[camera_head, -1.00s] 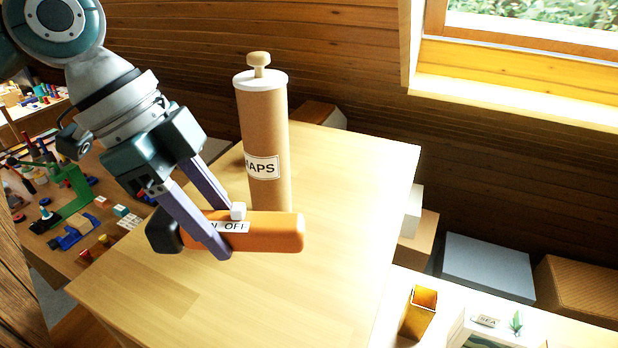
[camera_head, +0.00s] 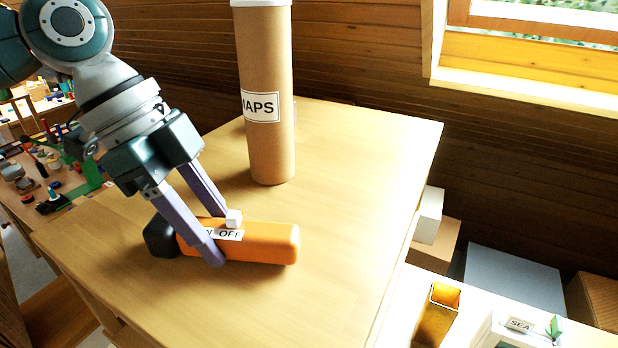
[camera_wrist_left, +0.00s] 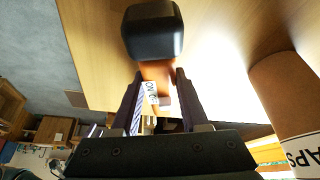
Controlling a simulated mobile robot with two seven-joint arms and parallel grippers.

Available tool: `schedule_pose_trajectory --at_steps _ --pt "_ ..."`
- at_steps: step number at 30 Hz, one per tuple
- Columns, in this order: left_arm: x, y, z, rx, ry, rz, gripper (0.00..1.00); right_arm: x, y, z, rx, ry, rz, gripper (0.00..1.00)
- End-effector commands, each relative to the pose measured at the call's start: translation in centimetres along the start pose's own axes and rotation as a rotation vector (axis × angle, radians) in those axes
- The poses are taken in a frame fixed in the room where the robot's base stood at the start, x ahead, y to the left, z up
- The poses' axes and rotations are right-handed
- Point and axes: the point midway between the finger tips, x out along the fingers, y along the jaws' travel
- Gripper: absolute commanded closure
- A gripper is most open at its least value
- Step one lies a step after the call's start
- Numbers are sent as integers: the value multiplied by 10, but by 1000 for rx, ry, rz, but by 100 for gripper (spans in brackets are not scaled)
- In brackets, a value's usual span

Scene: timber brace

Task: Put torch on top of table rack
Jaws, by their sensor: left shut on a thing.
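The torch (camera_head: 268,243) has an orange body, a black head at its left end, an ON/OFF label and a white switch. It lies sideways on or just above the wooden top of the table rack (camera_head: 340,190); I cannot tell whether it touches. My left gripper (camera_head: 222,240) is shut on the torch's middle, a finger on each side. In the left wrist view the torch's black head (camera_wrist_left: 153,33) points away between the fingers (camera_wrist_left: 155,95). My right gripper does not show.
A tall brown MAPS tube (camera_head: 268,140) stands on the tabletop behind the torch. It also shows at the right of the left wrist view (camera_wrist_left: 290,100). The tabletop right of the torch is clear. An amber holder (camera_head: 436,315) stands on a lower surface at right.

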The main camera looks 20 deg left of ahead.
Motion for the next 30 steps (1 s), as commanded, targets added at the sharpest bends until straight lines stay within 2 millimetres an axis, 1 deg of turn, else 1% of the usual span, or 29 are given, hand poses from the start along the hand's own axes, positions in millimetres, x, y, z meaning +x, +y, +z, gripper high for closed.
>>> schedule_pose_trajectory --at_steps 2,6,7,12,15,22,25,28,30 --pt "-1 0 -1 0 0 -1 100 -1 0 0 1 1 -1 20" --pt "2 0 1 0 0 -1 100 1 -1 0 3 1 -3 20" --pt "3 0 1 0 0 0 54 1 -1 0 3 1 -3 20" --pt "2 0 1 0 0 0 35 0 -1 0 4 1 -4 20" --pt "2 0 1 0 0 0 25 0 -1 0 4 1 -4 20" --pt "2 0 0 0 0 -1 25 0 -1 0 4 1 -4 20" --pt "-4 -1 0 0 0 -2 25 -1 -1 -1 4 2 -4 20" --pt "-18 -2 1 0 -1 -5 25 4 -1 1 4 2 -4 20" --pt "-32 -1 1 3 -3 -6 25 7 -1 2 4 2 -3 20"
